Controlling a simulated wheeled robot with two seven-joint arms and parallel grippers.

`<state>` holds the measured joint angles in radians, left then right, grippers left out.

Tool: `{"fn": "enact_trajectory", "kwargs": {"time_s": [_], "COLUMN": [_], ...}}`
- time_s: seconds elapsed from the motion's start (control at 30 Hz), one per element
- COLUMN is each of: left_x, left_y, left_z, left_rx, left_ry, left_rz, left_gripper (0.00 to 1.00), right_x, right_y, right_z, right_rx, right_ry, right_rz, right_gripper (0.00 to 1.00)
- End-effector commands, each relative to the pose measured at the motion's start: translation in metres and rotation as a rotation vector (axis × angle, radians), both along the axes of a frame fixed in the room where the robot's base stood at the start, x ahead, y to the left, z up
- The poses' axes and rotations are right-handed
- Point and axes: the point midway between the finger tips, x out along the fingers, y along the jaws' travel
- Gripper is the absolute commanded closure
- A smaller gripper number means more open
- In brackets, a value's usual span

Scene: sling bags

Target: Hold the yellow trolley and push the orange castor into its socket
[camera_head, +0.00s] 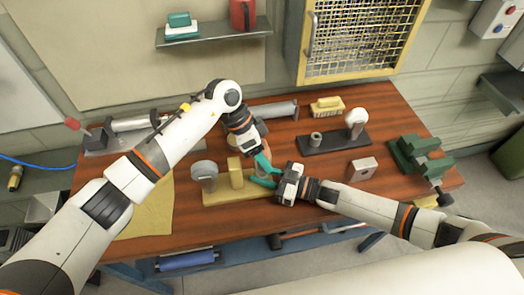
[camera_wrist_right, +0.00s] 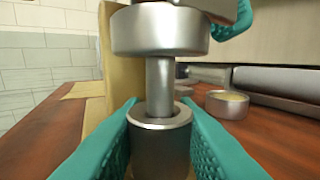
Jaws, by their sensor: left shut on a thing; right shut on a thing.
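The yellow trolley (camera_head: 224,195) is a long tan-yellow base with an upright block (camera_head: 235,173) and a grey round-headed castor (camera_head: 204,171) at its left end. My right gripper (camera_head: 268,183) is at its right end. In the right wrist view, its teal fingers (camera_wrist_right: 162,150) are shut around an upright grey metal socket (camera_wrist_right: 160,150). A grey stem with a wide collar (camera_wrist_right: 160,65) stands upright in the socket mouth, the collar clear above the rim. My left gripper (camera_head: 264,165) is shut just above; its teal fingertips show at the upper right (camera_wrist_right: 232,22). The castor's orange part is not clearly visible.
A dark base (camera_head: 333,140) with a short grey socket and a white-headed castor (camera_head: 355,121) stands behind to the right. A metal block (camera_head: 362,169), green vice (camera_head: 420,155) and yellow brush (camera_head: 327,106) are nearby. A yellow cloth lies left.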

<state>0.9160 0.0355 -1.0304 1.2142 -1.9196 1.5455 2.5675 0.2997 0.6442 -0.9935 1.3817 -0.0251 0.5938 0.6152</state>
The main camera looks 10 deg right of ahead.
Motion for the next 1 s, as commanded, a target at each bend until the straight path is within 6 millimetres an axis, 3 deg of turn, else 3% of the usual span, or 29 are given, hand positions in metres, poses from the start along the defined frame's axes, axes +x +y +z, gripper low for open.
{"fn": "enact_trajectory", "kwargs": {"time_s": [1.0], "left_x": [0.0], "left_y": [0.0], "left_z": [-0.025], "left_rx": [-0.001], "left_ry": [0.0], "left_rz": [0.0], "left_gripper": [0.7], "right_x": [0.0], "right_y": [0.0], "right_z": [0.001], "right_rx": [0.0], "right_ry": [-0.001], "right_rz": [0.0], "right_gripper": [1.0]}}
